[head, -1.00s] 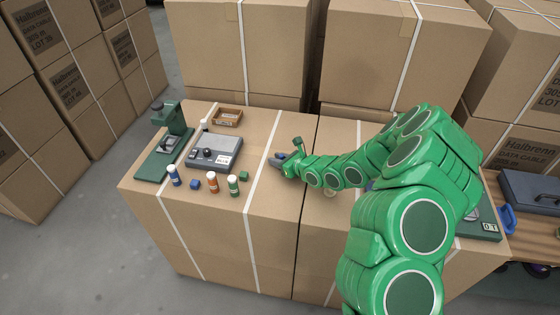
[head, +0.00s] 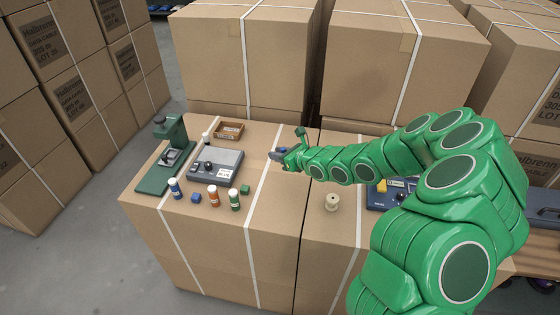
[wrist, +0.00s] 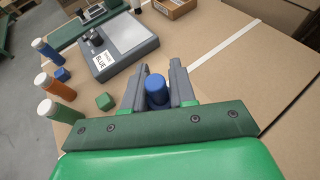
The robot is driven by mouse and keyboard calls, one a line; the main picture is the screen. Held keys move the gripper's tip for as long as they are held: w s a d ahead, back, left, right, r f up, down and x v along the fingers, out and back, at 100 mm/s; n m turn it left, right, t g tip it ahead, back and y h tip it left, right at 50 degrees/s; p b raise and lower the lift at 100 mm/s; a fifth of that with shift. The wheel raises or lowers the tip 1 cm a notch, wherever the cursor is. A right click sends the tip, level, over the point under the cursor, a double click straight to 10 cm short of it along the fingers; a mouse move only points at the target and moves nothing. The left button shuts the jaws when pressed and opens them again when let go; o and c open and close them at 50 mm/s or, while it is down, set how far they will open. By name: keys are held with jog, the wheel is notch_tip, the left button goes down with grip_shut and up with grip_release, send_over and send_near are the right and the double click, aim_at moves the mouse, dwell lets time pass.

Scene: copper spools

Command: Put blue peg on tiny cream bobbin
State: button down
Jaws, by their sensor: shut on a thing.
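My gripper (head: 279,154) is over the box top, right of the grey scale. In the wrist view my gripper (wrist: 158,80) is shut on the blue peg (wrist: 157,90), which sits between the two grey fingers. The peg's rounded top shows; its lower end is hidden. In the head view only a small bit of blue shows at the fingers. A cream bobbin (head: 332,203) stands upright on the box top, nearer and to the right of my gripper, below my forearm. It is out of the wrist view.
The grey scale (head: 217,168), a green press (head: 165,160) and a small cardboard tray (head: 229,131) stand at left. Blue, orange (head: 213,197) and green bottles and two small cubes line the front left. A dark blue device (head: 390,195) is right of the bobbin. Tall cartons stand behind.

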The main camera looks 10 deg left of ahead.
jog(key=shift+d+r, duration=0.35)
jog(key=shift+r, duration=0.05)
jog(key=s+d+r, duration=0.2)
jog(key=s+d, duration=0.1)
jog(key=d, duration=0.7)
jog(key=n+g+y, duration=0.1)
send_over(332, 200)
jog(key=w+a, duration=0.1)
jog(key=w, duration=0.1)
jog(key=shift+s+a+f, duration=0.15)
jog(key=shift+s+f, duration=0.05)
jog(key=shift+f, duration=3.5)
jog(key=shift+f, duration=0.15)
jog(key=c, duration=0.9)
grip_release()
